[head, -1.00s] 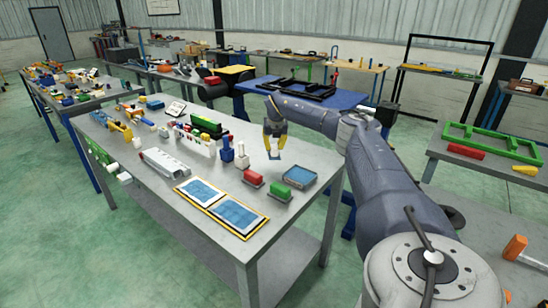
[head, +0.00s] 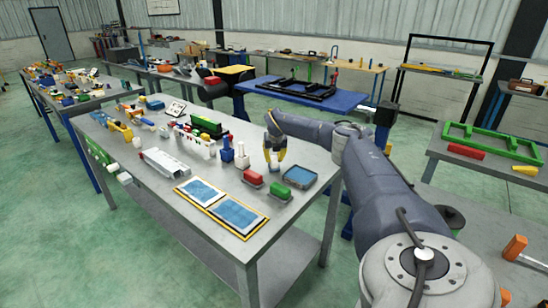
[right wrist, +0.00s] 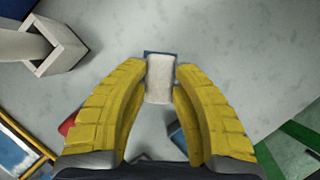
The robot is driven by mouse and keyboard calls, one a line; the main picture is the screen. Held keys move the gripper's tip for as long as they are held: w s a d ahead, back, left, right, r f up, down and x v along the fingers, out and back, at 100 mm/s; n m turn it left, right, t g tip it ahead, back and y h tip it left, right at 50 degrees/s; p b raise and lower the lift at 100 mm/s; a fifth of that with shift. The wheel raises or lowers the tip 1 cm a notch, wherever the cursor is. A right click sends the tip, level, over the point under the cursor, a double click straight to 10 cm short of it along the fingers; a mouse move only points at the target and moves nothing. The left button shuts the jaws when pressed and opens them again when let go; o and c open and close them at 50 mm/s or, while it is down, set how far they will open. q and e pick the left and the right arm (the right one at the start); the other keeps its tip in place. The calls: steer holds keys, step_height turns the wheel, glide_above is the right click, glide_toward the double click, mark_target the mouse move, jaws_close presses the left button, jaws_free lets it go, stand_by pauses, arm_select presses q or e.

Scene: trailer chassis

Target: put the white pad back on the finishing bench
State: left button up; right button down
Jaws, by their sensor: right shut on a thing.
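The white pad (right wrist: 160,80) is between the yellow fingertips of my right gripper (right wrist: 160,85) in the right wrist view, and the gripper is shut on it. A blue edge shows just behind the pad. In the head view my right gripper (head: 274,163) points down, low over the grey-topped bench (head: 222,178); the pad is too small there to make out clearly. Whether the pad touches the bench top I cannot tell. My left gripper is not in view.
Blue sheets in a yellow frame (head: 237,214) lie at the front edge.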

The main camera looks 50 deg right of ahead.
steer(key=c, duration=1.1)
jaws_free()
steer(key=shift+f, duration=0.1)
steer(key=v, duration=1.2)
